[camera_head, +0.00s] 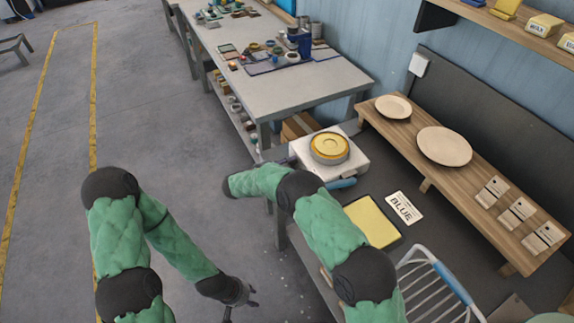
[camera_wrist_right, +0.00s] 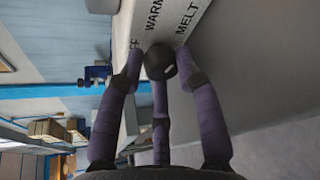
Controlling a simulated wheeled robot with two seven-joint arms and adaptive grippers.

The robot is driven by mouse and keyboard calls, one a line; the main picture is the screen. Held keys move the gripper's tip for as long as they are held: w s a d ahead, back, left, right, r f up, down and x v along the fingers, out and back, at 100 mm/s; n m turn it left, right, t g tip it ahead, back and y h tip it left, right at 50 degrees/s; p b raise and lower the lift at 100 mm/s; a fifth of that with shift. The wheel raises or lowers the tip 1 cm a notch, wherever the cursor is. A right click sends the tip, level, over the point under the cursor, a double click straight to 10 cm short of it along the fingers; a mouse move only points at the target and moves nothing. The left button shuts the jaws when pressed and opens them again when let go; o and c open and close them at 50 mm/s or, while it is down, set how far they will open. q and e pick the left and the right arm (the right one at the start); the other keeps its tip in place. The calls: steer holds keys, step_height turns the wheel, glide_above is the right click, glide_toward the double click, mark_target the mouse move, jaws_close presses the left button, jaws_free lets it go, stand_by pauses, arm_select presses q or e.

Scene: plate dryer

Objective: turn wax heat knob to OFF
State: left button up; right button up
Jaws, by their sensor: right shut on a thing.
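The white wax heater (camera_head: 337,165) stands at the bench's far end with a round yellow-topped pot (camera_head: 329,146) on it. In the right wrist view its white panel (camera_wrist_right: 195,14) carries the words WARM and MELT and a partly covered label ending in F. The dark round heat knob (camera_wrist_right: 160,62) is on this panel. My right gripper (camera_wrist_right: 158,68) is shut on the knob, its purple fingers around it. I cannot tell where the knob points. In the head view the right gripper is mostly hidden by my arm. My left gripper (camera_head: 240,302) hangs low, open and empty.
A yellow tray (camera_head: 372,222), a BLUE card (camera_head: 404,207) and a white rack (camera_head: 440,285) lie along the bench. A wooden shelf holds two plates (camera_head: 444,146). A grey table (camera_head: 285,88) with tools stands behind.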

steer(key=n, duration=0.1)
steer(key=n+g, duration=0.1)
steer(key=shift+a+f+n+g+b, duration=0.15)
steer(key=shift+f+n+g+b, duration=0.05)
steer(key=shift+n+g+b, duration=0.15)
steer(key=shift+n+g+h, duration=0.3)
steer(key=shift+n+g, duration=0.25)
steer(key=shift+n, duration=0.3)
steer(key=shift+f, duration=0.15)
steer(key=o, duration=0.8)
steer(key=shift+o, duration=0.2)
steer(key=shift+s+a+r, duration=0.1)
steer(key=shift+a+r, duration=0.25)
steer(key=shift+a, duration=0.15)
steer(key=v, duration=1.1)
steer(key=shift+d+r, duration=0.1)
steer(key=shift+r, duration=0.05)
